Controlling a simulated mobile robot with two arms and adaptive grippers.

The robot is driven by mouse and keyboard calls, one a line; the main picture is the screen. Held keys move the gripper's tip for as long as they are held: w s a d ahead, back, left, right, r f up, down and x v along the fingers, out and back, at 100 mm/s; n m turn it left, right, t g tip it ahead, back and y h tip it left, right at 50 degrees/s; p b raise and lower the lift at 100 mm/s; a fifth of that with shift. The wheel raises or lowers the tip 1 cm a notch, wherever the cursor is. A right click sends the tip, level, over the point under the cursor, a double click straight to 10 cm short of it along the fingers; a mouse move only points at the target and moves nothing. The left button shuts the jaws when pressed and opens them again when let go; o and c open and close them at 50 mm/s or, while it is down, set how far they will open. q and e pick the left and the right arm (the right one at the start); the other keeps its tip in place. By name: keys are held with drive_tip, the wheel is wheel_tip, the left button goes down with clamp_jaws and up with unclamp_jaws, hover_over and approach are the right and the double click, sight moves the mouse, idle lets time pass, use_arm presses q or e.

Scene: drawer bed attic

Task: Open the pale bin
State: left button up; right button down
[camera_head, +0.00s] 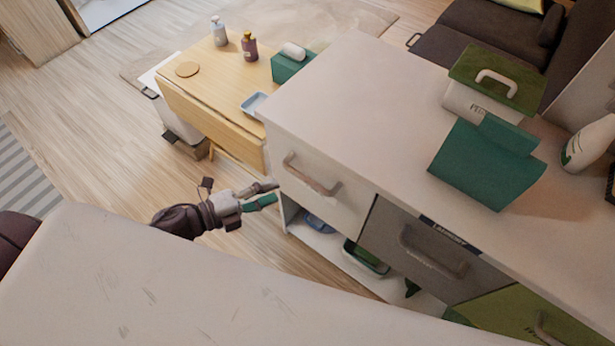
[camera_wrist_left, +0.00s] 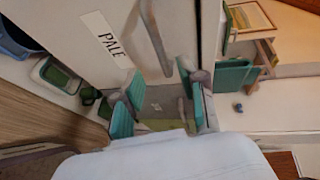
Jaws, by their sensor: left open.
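The pale bin's front (camera_head: 335,212) is the left one in the row under the white counter and looks flush with the cabinet, so shut. Its grey bar handle (camera_head: 312,177) is on the upper part. In the left wrist view the pale front (camera_wrist_left: 85,22) carries a "PALE" label, and the handle (camera_wrist_left: 158,40) runs beyond my fingers. My left gripper (camera_head: 274,193) is open and empty, just left of the pale front and apart from the handle in the head view. Its teal fingertips (camera_wrist_left: 162,108) are spread in the wrist view. My right gripper is not in view.
A grey front (camera_head: 415,250) and a green front (camera_head: 525,312) stand right of the pale one. An open shelf (camera_head: 330,258) below holds trays. A wooden table (camera_head: 215,75) stands behind. A large pale surface (camera_head: 150,285) fills the foreground.

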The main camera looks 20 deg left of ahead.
sight(306, 177)
use_arm(q)
drive_tip(key=p+x, duration=0.1)
drive_tip(key=x, duration=0.9)
clamp_jaws()
